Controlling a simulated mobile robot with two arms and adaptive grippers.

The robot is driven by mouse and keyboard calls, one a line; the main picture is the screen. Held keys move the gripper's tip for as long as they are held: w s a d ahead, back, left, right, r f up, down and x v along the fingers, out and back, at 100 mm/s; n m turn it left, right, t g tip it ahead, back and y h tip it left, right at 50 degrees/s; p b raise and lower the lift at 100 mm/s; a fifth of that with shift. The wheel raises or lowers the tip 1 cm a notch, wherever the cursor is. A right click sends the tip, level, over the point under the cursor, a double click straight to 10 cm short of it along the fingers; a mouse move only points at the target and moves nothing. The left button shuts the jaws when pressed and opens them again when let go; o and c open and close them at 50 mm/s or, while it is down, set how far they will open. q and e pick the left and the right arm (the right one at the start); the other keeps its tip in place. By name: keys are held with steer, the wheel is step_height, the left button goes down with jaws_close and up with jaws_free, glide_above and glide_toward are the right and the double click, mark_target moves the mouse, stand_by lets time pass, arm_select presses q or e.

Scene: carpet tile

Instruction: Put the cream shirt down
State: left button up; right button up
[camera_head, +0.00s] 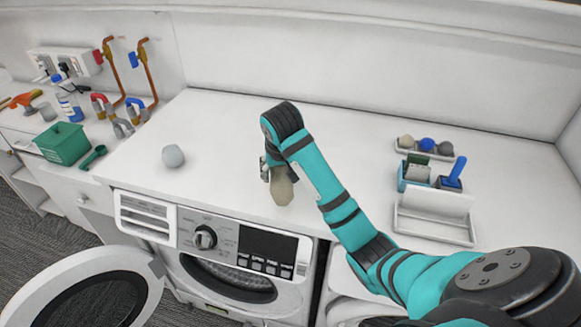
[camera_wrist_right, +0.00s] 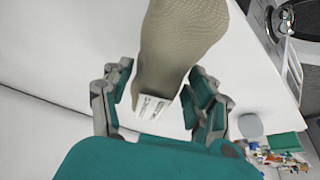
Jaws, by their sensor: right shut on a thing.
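The cream shirt (camera_head: 281,187) is a small bunched beige cloth in the head view. My right gripper (camera_head: 267,172) is shut on it above the white counter, near the front edge over the washing machine. In the right wrist view the shirt (camera_wrist_right: 180,45) shows ribbed beige fabric with a white printed label between the fingers of my right gripper (camera_wrist_right: 160,88). Whether the shirt touches the counter is hard to tell. My left gripper is in neither view.
A pale grey bundle (camera_head: 172,156) lies on the counter (camera_head: 225,125) to the left. Trays with balls and brushes (camera_head: 432,172) stand at the right. The washing machine (camera_head: 228,255) has its round door (camera_head: 82,290) open. A green box (camera_head: 63,143) stands far left.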

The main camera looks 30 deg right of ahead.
steer(key=w+d, duration=0.1)
steer(key=w+d+p, duration=0.1)
steer(key=d, duration=0.1)
steer(key=w+d, duration=0.1)
steer(key=shift+w+d+f+p, duration=0.1)
steer(key=shift+w+d+p, duration=0.15)
steer(key=shift+d+p, duration=0.1)
steer(key=shift+w+d+f, duration=0.2)
steer(key=shift+d, duration=0.15)
step_height(320, 180, down, 3)
steer(key=shift+p, duration=1.05)
steer(key=shift+f, duration=0.25)
steer(key=shift+f, duration=0.15)
steer(key=o, duration=1.4)
